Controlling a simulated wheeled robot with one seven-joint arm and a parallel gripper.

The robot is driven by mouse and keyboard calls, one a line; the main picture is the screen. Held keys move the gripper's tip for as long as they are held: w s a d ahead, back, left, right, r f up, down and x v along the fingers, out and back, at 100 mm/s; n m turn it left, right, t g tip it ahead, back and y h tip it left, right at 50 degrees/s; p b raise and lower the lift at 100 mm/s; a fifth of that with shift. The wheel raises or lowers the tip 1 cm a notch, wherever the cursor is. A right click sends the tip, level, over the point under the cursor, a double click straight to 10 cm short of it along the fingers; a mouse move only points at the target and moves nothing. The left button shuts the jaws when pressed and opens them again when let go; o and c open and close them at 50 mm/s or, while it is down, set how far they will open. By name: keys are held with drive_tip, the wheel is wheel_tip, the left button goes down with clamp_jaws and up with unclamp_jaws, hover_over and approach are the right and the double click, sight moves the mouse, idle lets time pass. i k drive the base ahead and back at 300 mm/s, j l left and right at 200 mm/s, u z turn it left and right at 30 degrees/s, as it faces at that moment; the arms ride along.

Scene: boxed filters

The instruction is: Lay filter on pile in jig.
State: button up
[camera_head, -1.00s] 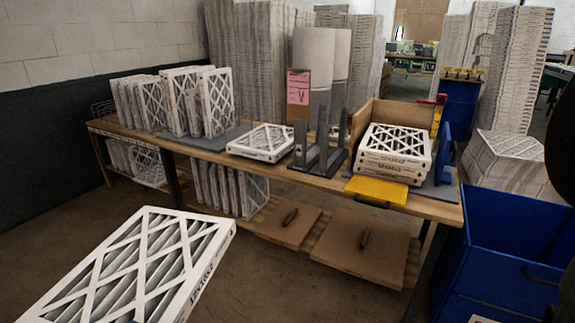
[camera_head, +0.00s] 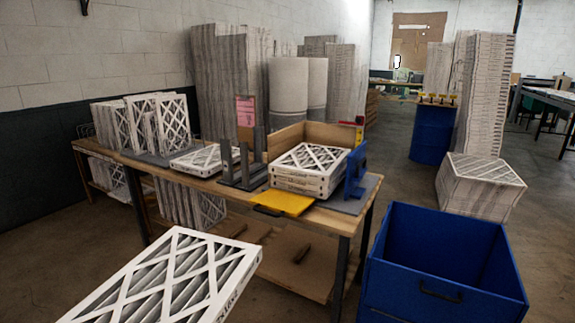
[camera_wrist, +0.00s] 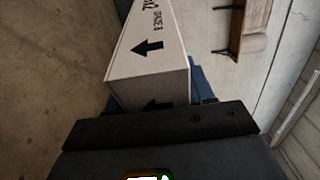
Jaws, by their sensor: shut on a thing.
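A white-framed filter with a diamond lattice (camera_head: 172,280) is held in front of the table in the head view, low at the left. The fingertips are mostly hidden. The pile of filters (camera_head: 307,170) stands in the jig on the table's right part. The jig has a wooden back wall (camera_head: 310,133), a blue clamp-like piece (camera_head: 355,170) at right and a yellow plate (camera_head: 283,204) at front. The held filter is well apart from the pile.
Another filter (camera_head: 203,160) lies flat on the table left of grey uprights (camera_head: 243,165). Upright filters (camera_head: 150,125) stand at the table's left end. A blue bin (camera_head: 440,265) stands on the floor at right; a filter stack (camera_head: 482,185) is behind it.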

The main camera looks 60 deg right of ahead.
sight(310, 163)
drive_tip(key=k+z, duration=0.15)
drive_tip(key=z, duration=1.45)
